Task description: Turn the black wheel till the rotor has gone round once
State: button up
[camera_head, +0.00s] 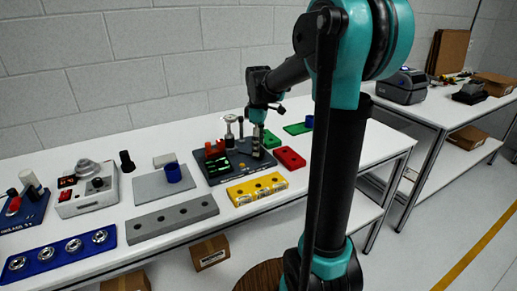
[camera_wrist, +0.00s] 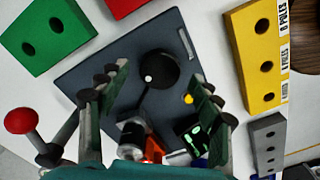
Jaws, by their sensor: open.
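The black wheel (camera_wrist: 162,66) is a round dark knob with a white dot on its face, on a dark grey plate (camera_wrist: 85,70). My gripper (camera_wrist: 158,78) is open, with one finger on each side of the wheel in the wrist view. Gaps show between the fingers and the wheel. In the head view my gripper (camera_head: 257,150) points down over the dark plate (camera_head: 225,177) and hides the wheel. A silver cylinder (camera_wrist: 131,131) with an orange-red part beside it and a green-lit display (camera_wrist: 196,137) sit near the wheel. I cannot tell which part is the rotor.
A yellow block with holes (camera_wrist: 257,55), a green block (camera_wrist: 50,35) and a red-topped knob (camera_wrist: 20,121) surround the plate. A grey block (camera_head: 173,218) and a blue strip (camera_head: 45,260) lie along the table's front. A blue cup (camera_head: 173,173) stands left of the plate.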

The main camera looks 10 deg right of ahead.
jog(key=shift+f, duration=0.85)
jog(key=c, duration=1.2)
jog(key=shift+o, duration=0.2)
jog(key=shift+m, duration=0.3)
jog(key=m, duration=0.4)
jog(key=shift+m, duration=0.3)
jog(key=m, duration=0.5)
jog(key=shift+m, duration=0.3)
jog(key=m, duration=1)
